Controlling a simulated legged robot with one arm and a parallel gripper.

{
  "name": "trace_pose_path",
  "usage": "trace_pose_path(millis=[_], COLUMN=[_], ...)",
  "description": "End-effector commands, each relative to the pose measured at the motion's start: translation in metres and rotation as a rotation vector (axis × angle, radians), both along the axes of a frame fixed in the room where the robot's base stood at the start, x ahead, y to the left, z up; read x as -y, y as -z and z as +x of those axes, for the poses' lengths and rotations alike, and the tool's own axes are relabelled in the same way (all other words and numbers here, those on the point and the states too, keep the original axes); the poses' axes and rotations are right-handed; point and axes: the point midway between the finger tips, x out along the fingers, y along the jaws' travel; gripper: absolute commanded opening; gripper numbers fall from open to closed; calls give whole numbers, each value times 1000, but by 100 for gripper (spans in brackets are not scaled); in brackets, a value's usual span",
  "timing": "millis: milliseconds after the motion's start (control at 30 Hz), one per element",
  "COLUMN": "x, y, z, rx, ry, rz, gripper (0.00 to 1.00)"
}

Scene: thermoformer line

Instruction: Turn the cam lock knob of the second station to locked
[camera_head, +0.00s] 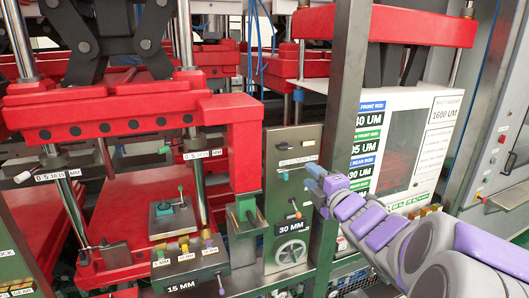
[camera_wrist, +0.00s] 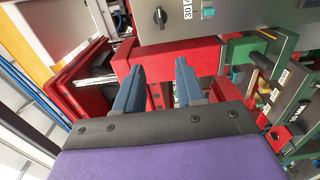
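My gripper (camera_head: 315,183) is in front of the right edge of the grey-green station panel (camera_head: 272,160) in the head view. In the wrist view my gripper (camera_wrist: 158,76) has its two blue fingers apart with nothing between them. A black rotary knob (camera_wrist: 160,17) with a pale mark sits on the grey panel (camera_wrist: 235,20), beyond the fingertips and apart from them. A teal knob (camera_wrist: 208,13) is beside it. The head view also shows a teal knob (camera_head: 285,176) on the panel. I cannot tell which one is the cam lock knob, nor its setting.
A 30 MM label (camera_head: 289,228) and a handwheel (camera_head: 291,253) are low on the panel. A grey post (camera_head: 340,110) stands close to my gripper. A red press arm (camera_head: 245,150) is left of the panel. A white labelled cabinet (camera_head: 400,140) stands at the right.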

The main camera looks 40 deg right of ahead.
Motion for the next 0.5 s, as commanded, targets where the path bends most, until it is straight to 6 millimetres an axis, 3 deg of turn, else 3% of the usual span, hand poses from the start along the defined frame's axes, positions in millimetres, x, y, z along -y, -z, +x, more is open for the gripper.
trace_pose_path(millis=[233, 500], x=[17, 9], y=[5, -1], z=[22, 65], rx=[-1, -1], ry=[-5, -5], rz=[9, -4], gripper=[38, 38])
